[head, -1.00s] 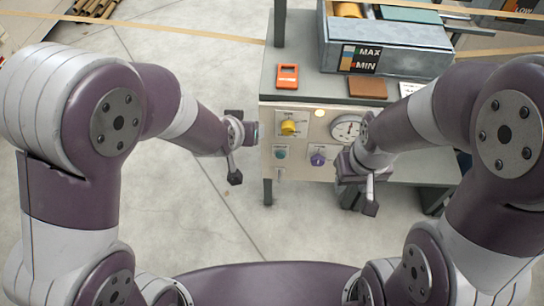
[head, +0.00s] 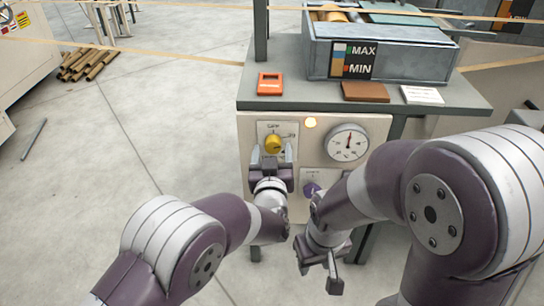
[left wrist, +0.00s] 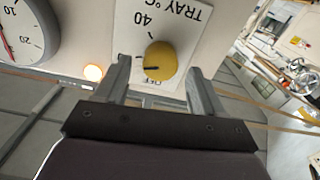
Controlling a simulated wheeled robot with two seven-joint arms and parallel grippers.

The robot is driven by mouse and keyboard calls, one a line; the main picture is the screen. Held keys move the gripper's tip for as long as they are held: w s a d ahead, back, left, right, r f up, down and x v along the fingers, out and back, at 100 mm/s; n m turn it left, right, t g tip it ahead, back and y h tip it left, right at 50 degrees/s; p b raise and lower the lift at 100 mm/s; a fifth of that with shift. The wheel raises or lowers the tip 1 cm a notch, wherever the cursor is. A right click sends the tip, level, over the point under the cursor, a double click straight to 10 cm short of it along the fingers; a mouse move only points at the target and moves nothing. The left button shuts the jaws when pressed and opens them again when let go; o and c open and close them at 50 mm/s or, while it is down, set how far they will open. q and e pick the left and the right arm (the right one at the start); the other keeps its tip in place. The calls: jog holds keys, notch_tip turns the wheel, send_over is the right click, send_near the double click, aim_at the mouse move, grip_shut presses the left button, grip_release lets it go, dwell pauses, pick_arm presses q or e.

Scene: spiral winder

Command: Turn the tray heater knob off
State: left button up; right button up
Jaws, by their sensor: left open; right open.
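The tray heater knob is a yellow knob (head: 273,144) on a white plate on the machine's front panel. In the left wrist view the yellow knob (left wrist: 160,61) sits under "TRAY °C" and "40" markings, seen upside down, with a dark pointer line on its face. My left gripper (head: 271,153) is open in front of the knob. In the left wrist view its two fingers (left wrist: 157,85) stand on either side of the knob, with gaps showing. My right gripper (head: 322,262) is open and empty, low in front of the panel at the right.
A lit orange lamp (head: 311,123) and a round gauge (head: 346,143) are right of the knob. An orange device (head: 270,83) lies on the table (head: 300,101).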

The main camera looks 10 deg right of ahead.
pick_arm(q)
jog(key=shift+x, duration=1)
jog(key=c, duration=1.1)
jog(key=shift+o, duration=0.2)
